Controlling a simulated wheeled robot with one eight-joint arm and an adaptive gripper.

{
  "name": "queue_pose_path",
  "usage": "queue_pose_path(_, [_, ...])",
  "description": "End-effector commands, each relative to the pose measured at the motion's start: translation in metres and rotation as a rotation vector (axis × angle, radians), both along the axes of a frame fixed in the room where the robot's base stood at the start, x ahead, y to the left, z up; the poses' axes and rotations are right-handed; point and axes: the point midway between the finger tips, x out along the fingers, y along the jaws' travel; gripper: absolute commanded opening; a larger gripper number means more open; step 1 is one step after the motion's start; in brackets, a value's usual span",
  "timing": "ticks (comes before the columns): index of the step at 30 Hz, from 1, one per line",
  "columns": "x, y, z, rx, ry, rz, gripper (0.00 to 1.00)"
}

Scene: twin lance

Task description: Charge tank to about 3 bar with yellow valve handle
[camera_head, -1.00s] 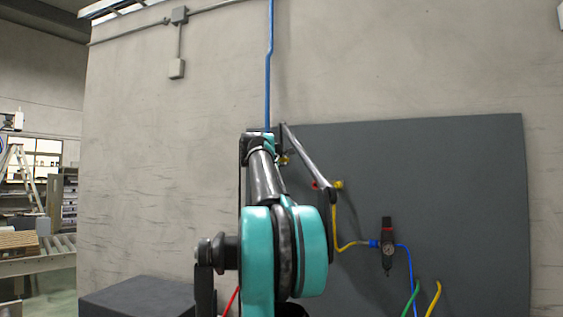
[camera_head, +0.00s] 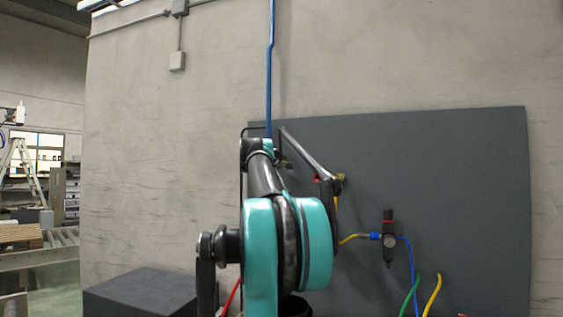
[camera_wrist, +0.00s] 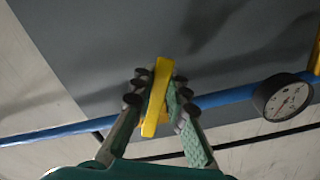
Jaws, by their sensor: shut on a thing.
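In the wrist view the yellow valve handle (camera_wrist: 157,97) stands between the fingertips of my gripper (camera_wrist: 156,102). The gripper is shut on it, with a finger on each side. The handle is a long flat bar, slightly tilted, and sticks out past the fingers at both ends. A round white-faced gauge (camera_wrist: 287,98) is to the right on the blue pipe (camera_wrist: 225,97); its reading is too small to tell. In the head view my own arm hides the gripper and the handle. I cannot make out the tank.
The head view shows a dark grey panel (camera_head: 440,170) on the wall. A regulator (camera_head: 388,238) with a small gauge hangs there, with blue, green and yellow hoses (camera_head: 432,296). A yellow fitting (camera_head: 341,183) is close to my arm. A dark box (camera_head: 140,290) stands low at left.

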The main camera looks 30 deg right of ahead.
Motion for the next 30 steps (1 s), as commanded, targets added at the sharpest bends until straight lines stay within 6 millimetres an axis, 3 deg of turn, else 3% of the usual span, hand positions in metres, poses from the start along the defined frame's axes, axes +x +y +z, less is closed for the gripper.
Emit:
queue_pose_path(4, [0.000,0.000,0.000,-0.001,0.001,0.000,0.00])
queue_pose_path(5, [0.000,0.000,0.000,-0.001,0.001,0.000,0.17])
queue_pose_path(10, [0.000,0.000,0.000,-0.001,0.001,0.000,0.36])
queue_pose_path(22, [-0.005,0.006,0.000,-0.002,0.002,0.000,0.36])
queue_pose_path(30, [-0.037,0.042,0.000,-0.001,0.001,0.002,0.36])
